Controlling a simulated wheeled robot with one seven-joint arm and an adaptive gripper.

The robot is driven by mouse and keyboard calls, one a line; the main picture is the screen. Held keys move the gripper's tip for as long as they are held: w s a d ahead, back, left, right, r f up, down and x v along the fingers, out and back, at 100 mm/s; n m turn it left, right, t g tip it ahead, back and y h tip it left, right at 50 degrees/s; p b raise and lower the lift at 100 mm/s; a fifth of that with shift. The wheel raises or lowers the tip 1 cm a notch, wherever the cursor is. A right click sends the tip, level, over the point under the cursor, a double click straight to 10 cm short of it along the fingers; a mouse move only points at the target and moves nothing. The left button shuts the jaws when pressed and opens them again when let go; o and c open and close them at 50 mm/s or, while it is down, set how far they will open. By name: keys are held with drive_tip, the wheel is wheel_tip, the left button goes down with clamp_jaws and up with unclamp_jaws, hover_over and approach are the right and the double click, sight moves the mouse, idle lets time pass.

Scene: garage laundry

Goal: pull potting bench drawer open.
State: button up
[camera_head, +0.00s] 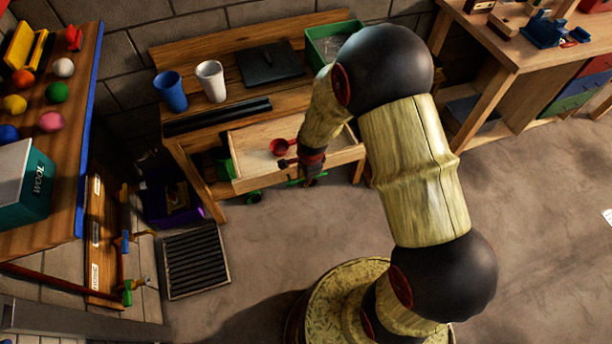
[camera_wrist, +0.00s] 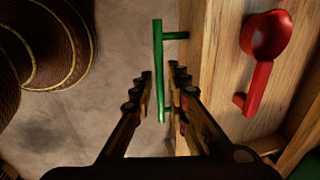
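The potting bench (camera_head: 185,145) stands against the wall in the head view. Its wooden drawer (camera_head: 255,178) stands out from under the top, with its inside showing. A red scoop (camera_head: 279,147) lies in the drawer; it also shows in the wrist view (camera_wrist: 264,40). The green bar handle (camera_wrist: 158,45) is on the drawer front. My gripper (camera_head: 312,165) is at the drawer front. In the wrist view my gripper (camera_wrist: 160,78) has its fingers apart, one on each side of the handle bar, with visible gaps. Much of the handle is hidden in the head view.
A blue cup (camera_head: 171,91), a white cup (camera_head: 211,81), a dark board (camera_head: 269,63) and a green tray (camera_head: 325,45) are on the bench. A dark floor grate (camera_head: 195,262) and a purple bin (camera_head: 165,205) lie left. The floor (camera_head: 540,220) at right is clear.

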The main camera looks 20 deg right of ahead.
wheel_tip(320, 180, up, 12)
drive_tip(key=s, duration=0.2)
drive_tip(key=shift+s+f, duration=0.15)
idle(0.4)
idle(0.3)
drive_tip(key=s+r+n+g, duration=0.2)
drive_tip(key=s+r+n, duration=0.1)
drive_tip(key=s+n, duration=0.6)
drive_tip(key=s+r+n+t, duration=0.2)
drive_tip(key=s+r+n, duration=0.2)
drive_tip(key=r, duration=0.7)
drive_tip(key=s+r+n+t, duration=0.3)
drive_tip(key=s+r+n, duration=0.2)
drive_tip(key=r, duration=0.7)
drive_tip(key=shift+s+d+r, duration=0.15)
drive_tip(key=shift+s, duration=0.35)
